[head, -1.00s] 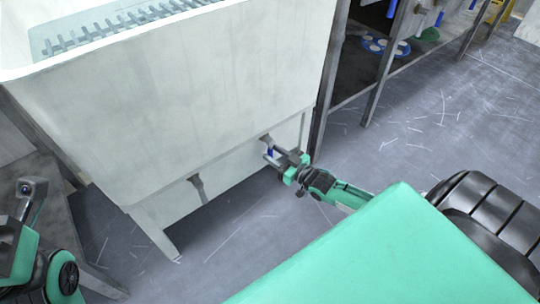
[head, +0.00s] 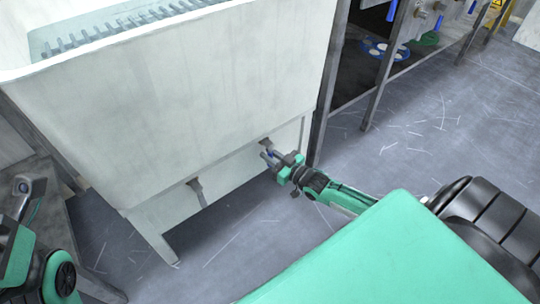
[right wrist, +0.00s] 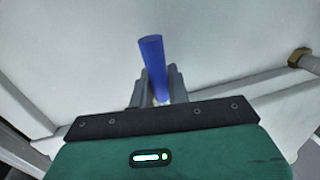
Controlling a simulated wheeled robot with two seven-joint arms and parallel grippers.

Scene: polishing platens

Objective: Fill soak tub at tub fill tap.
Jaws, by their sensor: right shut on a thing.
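The large white soak tub (head: 200,110) stands on legs at the left of the head view. A pale blue area (head: 90,35) with a toothed grey strip shows inside it; I cannot tell if it is water. Under the tub's lower edge is a small blue handle (head: 270,153) by a grey fitting (head: 266,143). My right gripper (head: 271,158) is shut on this blue handle. In the right wrist view the handle (right wrist: 152,62) stands up between the fingers (right wrist: 158,92). Part of my left arm shows at lower left, but its gripper does not.
A second grey fitting (head: 195,187) hangs under the tub to the left. A brass-coloured fitting (right wrist: 301,58) is at the right of the wrist view. A dark bench (head: 385,75) with blue handles stands at the back right. The floor (head: 420,140) at right is open.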

